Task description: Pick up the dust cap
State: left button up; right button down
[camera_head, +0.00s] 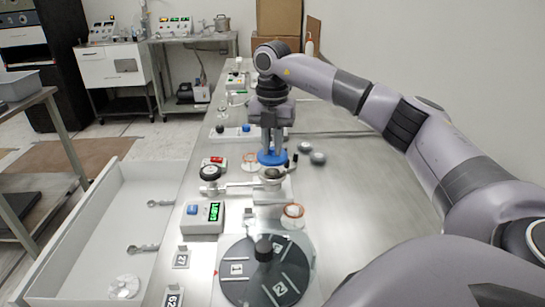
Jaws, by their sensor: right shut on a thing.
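A round blue cap (271,158), which I take to be the dust cap, is under my right gripper (271,148) over the middle of the bench. My right arm comes in from the right and the gripper points down, shut on the cap. The fingers hide part of the cap's top. I cannot tell whether the cap is clear of the surface below it. My left gripper is not in view.
Just in front stands a metal fitting with a black knob (210,172). The bench's right side (365,200) is clear.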

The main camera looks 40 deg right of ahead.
notch_tip(320, 180, up, 9)
notch_tip(320, 180, up, 6)
jog(key=p, duration=0.3)
send_over(272, 148)
notch_tip(272, 148, up, 4)
jog(key=p, duration=0.4)
jog(key=shift+d+f, duration=0.1)
jog(key=shift+f, duration=0.15)
